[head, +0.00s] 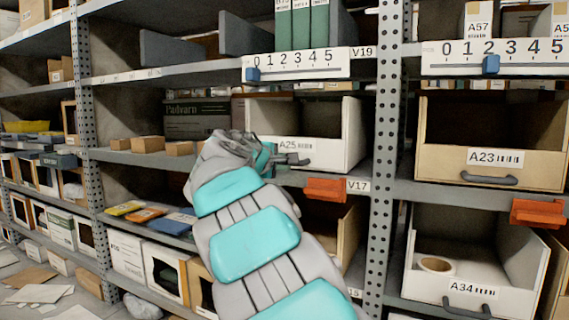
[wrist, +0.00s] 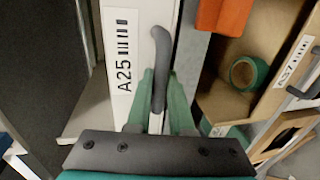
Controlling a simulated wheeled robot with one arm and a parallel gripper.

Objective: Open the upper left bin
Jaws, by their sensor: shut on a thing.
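The upper left bin is a white open-fronted bin labelled A25 (head: 345,152), on the middle shelf left of the perforated post. Its front and label also show in the wrist view (wrist: 122,18). Its dark grey handle (wrist: 161,45) stands out from the front. My gripper (head: 277,160) is at the handle, coming from below left. In the wrist view, the green fingers of my gripper (wrist: 162,88) are shut on the handle, one on each side. In the head view my arm and wrist hide the bin's left front corner.
Bin A23 (head: 490,170) is to the right of the post (head: 383,150), and bin A34 (head: 425,285) is below it. Orange stops (head: 326,189) sit on the shelf edge under A25. A slider scale (head: 296,64) hangs above. A green tape roll (wrist: 244,73) lies in a neighbouring bin.

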